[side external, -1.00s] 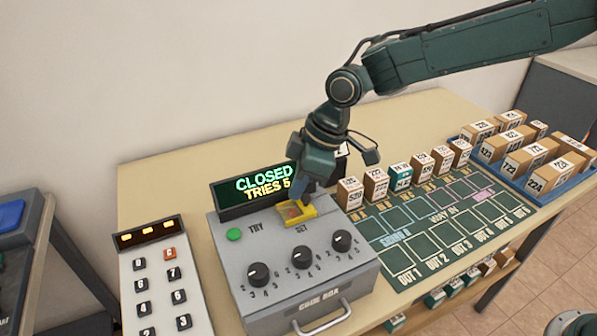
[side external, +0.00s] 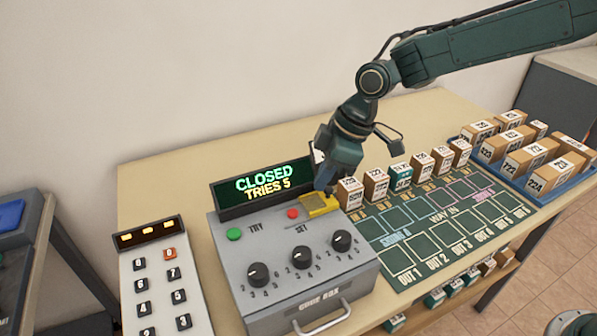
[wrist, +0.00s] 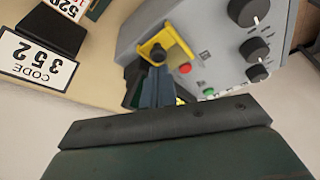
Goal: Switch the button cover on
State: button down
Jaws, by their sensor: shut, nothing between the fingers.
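The yellow button cover (side external: 318,205) is on the top of the grey code box (side external: 240,262), at its back right corner. It is swung to the right, and the red button (side external: 293,213) beside it is uncovered. My gripper (side external: 324,186) is shut and empty, with its tips at the back edge of the cover. In the wrist view the fingers (wrist: 158,92) are together beside the yellow cover (wrist: 172,43), and the red button (wrist: 185,68) shows next to it. I cannot tell whether the tips touch the cover.
A green button (side external: 234,234), three black knobs and a display (side external: 262,186) reading "CLOSED TRIES 5" are on the box. Several small parcels stand right of my gripper on a green board (side external: 440,225). A keypad (side external: 160,280) stands to the left.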

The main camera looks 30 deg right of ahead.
aim_at(304, 195)
jog(key=shift+w+a+r, duration=0.15)
jog(key=shift+w+a, duration=0.15)
jog(key=shift+a, duration=0.25)
jog(key=shift+w+a+r, duration=0.15)
jog(key=shift+w+a, duration=0.15)
jog(key=shift+a, duration=0.25)
jog(key=shift+w+a+r, duration=0.25)
jog(key=shift+a+r, duration=0.2)
jog(key=shift+a, duration=0.05)
jog(key=v, duration=0.9)
jog(key=shift+d+r, duration=0.15)
jog(key=shift+r, duration=0.05)
jog(key=shift+s, duration=0.1)
